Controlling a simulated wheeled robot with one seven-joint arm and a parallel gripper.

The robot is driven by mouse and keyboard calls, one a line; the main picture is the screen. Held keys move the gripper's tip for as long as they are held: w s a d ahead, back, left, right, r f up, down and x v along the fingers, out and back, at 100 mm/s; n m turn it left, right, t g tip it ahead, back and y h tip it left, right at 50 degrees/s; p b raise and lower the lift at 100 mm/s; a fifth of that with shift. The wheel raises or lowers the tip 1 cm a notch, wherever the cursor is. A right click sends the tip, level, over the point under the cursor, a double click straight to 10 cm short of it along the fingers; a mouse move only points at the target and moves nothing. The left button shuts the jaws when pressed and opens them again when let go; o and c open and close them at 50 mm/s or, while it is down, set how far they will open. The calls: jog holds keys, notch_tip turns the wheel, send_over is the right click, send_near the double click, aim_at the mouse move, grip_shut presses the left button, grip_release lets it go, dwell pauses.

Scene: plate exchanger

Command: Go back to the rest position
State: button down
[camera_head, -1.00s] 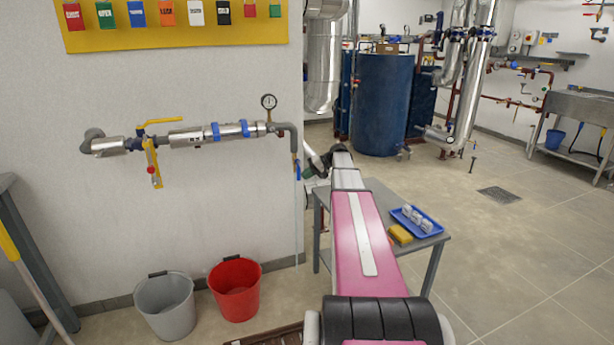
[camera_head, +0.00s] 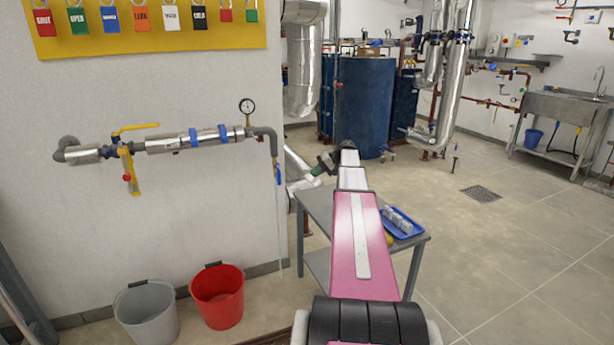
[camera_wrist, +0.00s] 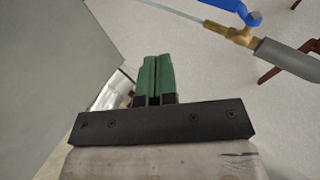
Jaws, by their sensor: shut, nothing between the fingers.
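My gripper (camera_wrist: 153,80) shows in the wrist view with its two green fingers pressed together and nothing between them. In the head view my arm reaches forward over the small grey table, and my gripper (camera_head: 316,172) is a small green shape at its far end, left of the arm's tip. A brass valve with a blue handle (camera_wrist: 241,32) and a grey pipe end stand apart from the fingers in the wrist view, with a thin pale stream beside the valve.
A grey table (camera_head: 413,238) holds a blue tray (camera_head: 404,224) with pale items, partly hidden by my arm. A grey bucket (camera_head: 147,312) and a red bucket (camera_head: 218,297) stand by the wall under the pipe (camera_head: 190,140). The floor to the right is open.

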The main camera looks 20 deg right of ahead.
jog(key=shift+s+d, duration=0.1)
jog(key=shift+d, duration=0.35)
jog(key=shift+a, duration=0.1)
